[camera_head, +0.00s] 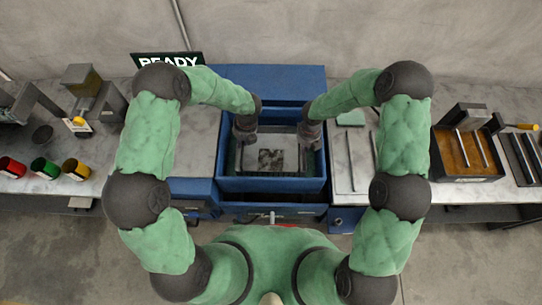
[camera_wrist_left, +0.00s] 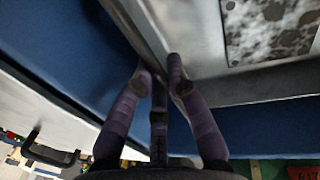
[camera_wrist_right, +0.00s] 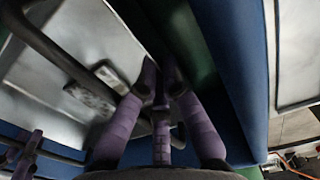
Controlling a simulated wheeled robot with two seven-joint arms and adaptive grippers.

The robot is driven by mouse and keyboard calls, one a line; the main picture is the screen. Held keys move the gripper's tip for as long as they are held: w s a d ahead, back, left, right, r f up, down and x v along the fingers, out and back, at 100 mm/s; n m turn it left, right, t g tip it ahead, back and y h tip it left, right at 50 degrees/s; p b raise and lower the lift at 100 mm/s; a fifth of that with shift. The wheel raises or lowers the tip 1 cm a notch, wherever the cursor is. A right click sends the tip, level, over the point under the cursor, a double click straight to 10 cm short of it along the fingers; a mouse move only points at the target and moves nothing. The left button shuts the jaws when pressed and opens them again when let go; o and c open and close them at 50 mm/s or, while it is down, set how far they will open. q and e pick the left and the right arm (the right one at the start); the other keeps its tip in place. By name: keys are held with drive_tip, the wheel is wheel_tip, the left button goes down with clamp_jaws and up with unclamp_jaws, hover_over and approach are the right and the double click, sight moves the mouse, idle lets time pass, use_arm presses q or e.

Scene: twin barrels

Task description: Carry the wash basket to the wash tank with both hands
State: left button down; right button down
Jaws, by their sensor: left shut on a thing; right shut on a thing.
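The wash basket (camera_head: 292,158) is a grey metal tray with a speckled dark-and-light patch on its floor. In the head view it lies within the blue walls of the wash tank (camera_head: 270,185). My left gripper (camera_head: 245,132) is shut on the basket's left side, and my right gripper (camera_head: 310,132) is shut on its right side. In the left wrist view the fingers (camera_wrist_left: 160,75) meet at the basket's metal edge (camera_wrist_left: 210,88), beside a blue wall. In the right wrist view the fingers (camera_wrist_right: 158,85) hide the exact grip on the basket (camera_wrist_right: 85,40). I cannot tell its height above the tank floor.
Grey worktops flank the tank. On the left are red, green and yellow cups (camera_head: 44,168) and a small machine (camera_head: 85,90). On the right are an orange-brown tray with rods (camera_head: 463,155) and a dark rack (camera_head: 522,155). A READY sign (camera_head: 168,60) stands behind.

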use_arm(q)
drive_tip(key=shift+w+a+f, duration=0.1)
drive_tip(key=shift+a, duration=0.2)
use_arm(e)
drive_tip(key=shift+d+f, duration=0.2)
drive_tip(key=shift+d, duration=0.1)
use_arm(q)
drive_tip(key=c, duration=1.3)
unclamp_jaws()
use_arm(e)
drive_tip(key=c, duration=1.5)
unclamp_jaws()
drive_tip(key=shift+s, duration=0.1)
use_arm(q)
drive_tip(key=shift+o, duration=0.3)
drive_tip(key=shift+d, duration=0.15)
use_arm(e)
drive_tip(key=shift+o, duration=0.5)
drive_tip(key=shift+a, duration=0.1)
drive_tip(key=shift+r, duration=0.1)
